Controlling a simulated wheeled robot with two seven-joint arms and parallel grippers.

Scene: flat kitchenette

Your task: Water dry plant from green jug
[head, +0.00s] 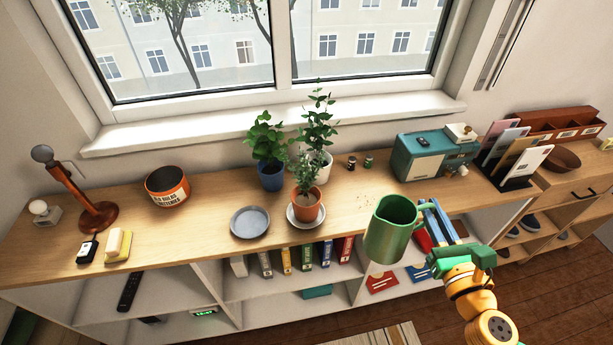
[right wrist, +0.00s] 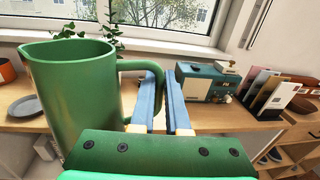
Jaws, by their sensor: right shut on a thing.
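The green jug (head: 391,232) is held in the air near the front edge of the sideboard, right of the plants, roughly upright. My right gripper (head: 430,206) is shut on its handle; in the right wrist view the blue fingers stand at the handle and the jug (right wrist: 75,95) fills the left side. The jug's contents cannot be seen. Three potted plants stand by the window: one in a terracotta pot (head: 307,206) on a white saucer (head: 292,219), one in a blue pot (head: 271,178), one in a white pot (head: 322,167). I cannot tell which soil is dry. My left gripper is out of view.
A grey dish (head: 250,222) lies left of the terracotta pot. An orange-black tin (head: 167,187), a lamp (head: 95,213) and a butter-like block (head: 118,245) stand farther left. A teal box (head: 431,157) and a letter rack (head: 516,183) stand right. Wood between saucer and jug is mostly clear.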

